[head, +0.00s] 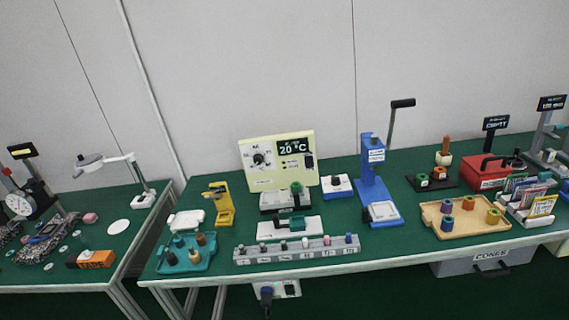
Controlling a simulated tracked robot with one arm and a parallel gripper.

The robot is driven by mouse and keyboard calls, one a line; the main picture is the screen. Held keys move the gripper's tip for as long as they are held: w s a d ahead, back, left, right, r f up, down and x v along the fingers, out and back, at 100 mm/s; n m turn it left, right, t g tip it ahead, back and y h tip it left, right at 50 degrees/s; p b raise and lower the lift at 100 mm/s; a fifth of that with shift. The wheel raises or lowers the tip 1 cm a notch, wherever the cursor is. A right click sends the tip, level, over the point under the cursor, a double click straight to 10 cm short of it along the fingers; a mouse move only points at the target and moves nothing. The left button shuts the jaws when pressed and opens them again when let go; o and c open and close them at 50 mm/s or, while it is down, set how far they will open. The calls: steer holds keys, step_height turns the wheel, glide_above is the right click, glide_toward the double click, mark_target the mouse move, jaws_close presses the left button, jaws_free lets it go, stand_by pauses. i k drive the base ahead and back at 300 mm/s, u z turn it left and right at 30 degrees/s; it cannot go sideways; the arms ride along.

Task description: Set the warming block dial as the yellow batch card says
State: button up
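The cream panel (284,182) stands upright at the back of the green table. It has a dark round dial (259,159) with marks around it, too small to read. Its dark display (293,147) reads 20 °C, and a dark switch sits at its right edge. A low grey and black block (276,203) with a green piece on it stands in front of the panel. A yellow card (543,206) stands in a white rack at the far right, among cards of other colours. Its writing is too small to read. My gripper is not in view.
A gap separates the left table (120,241).

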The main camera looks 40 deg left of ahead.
mark_target(258, 158)
steer(key=u, duration=1)
steer(key=i, duration=1.3)
steer(key=u, duration=0.35)
